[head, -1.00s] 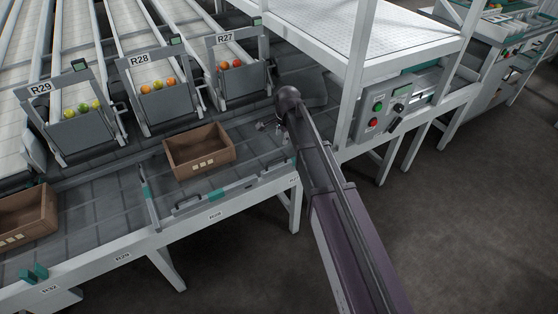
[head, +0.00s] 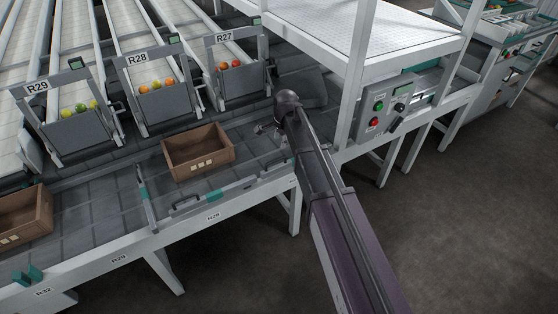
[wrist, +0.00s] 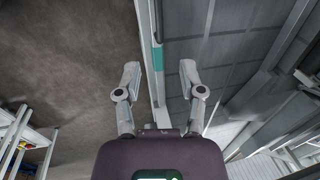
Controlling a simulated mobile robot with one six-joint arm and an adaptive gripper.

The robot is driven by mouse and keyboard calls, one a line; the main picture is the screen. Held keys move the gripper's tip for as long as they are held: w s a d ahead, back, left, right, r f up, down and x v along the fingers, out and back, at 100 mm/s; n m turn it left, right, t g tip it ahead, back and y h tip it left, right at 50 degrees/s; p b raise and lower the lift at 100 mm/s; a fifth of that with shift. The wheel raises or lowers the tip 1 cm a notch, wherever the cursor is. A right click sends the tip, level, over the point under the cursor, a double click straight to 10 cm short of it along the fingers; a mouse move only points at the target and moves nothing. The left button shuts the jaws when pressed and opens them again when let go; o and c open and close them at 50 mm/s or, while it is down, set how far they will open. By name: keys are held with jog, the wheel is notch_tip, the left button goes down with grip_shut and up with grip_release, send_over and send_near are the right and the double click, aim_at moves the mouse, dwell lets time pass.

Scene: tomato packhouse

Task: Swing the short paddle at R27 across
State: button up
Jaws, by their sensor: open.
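The chute labelled R27 (head: 225,39) holds red and orange tomatoes at the back of the bench. In the wrist view a narrow dark bar with a teal band (wrist: 158,58), apparently the short paddle, lies along the bench's pale front edge. In the head view my arm hides most of the gripper and this spot.
A brown crate (head: 198,168) sits on the belt left of my gripper. A longer teal-banded bar (head: 147,198) crosses the belt near R28. A white frame post (head: 354,85) and a control box (head: 388,107) stand close on the right. Open floor lies in front.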

aim_at(278, 159)
jog(key=shift+w+a+f+b, duration=0.2)
jog(key=shift+w+f+b, duration=0.1)
jog(key=shift+f+b, duration=1.5)
jog(key=shift+w+a+f+b, duration=0.2)
jog(key=shift+w+f+b, duration=0.1)
jog(key=shift+f+b, duration=1.45)
jog(key=shift+w+a+f+b, duration=0.2)
jog(key=shift+w+f+b, duration=0.1)
jog(key=shift+f+b, duration=1.5)
jog(key=shift+f, duration=0.15)
grip_shut()
jog(key=shift+d, duration=0.2)
jog(key=shift+w, duration=0.1)
